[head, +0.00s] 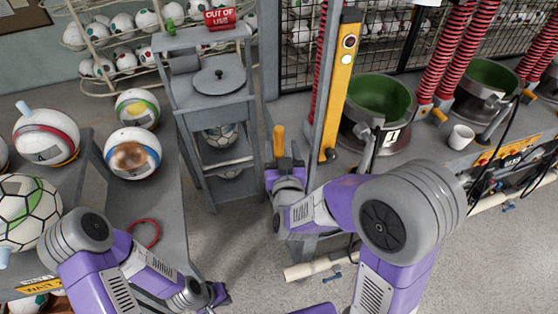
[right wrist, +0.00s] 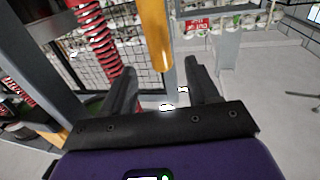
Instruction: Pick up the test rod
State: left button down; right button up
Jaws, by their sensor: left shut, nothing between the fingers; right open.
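An upright orange cylindrical handle (head: 279,140), which looks like the test rod, stands beside the grey post of the press. My left gripper (head: 218,293) is shut and empty, low beside the left table.
A yellow control post (head: 343,85) and a green-lined metal pot (head: 381,105) stand right of the handle. A grey stand (head: 215,110) with a lid is to its left. Balls, including a scorched one (head: 132,153), sit on the left table. A white cup (head: 461,137) is at right.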

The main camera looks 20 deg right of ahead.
aim_at(279, 140)
jog(key=w, duration=0.4)
jog(key=w+d+f, duration=0.1)
jog(key=w, duration=0.1)
jog(key=shift+w, duration=0.2)
grip_shut()
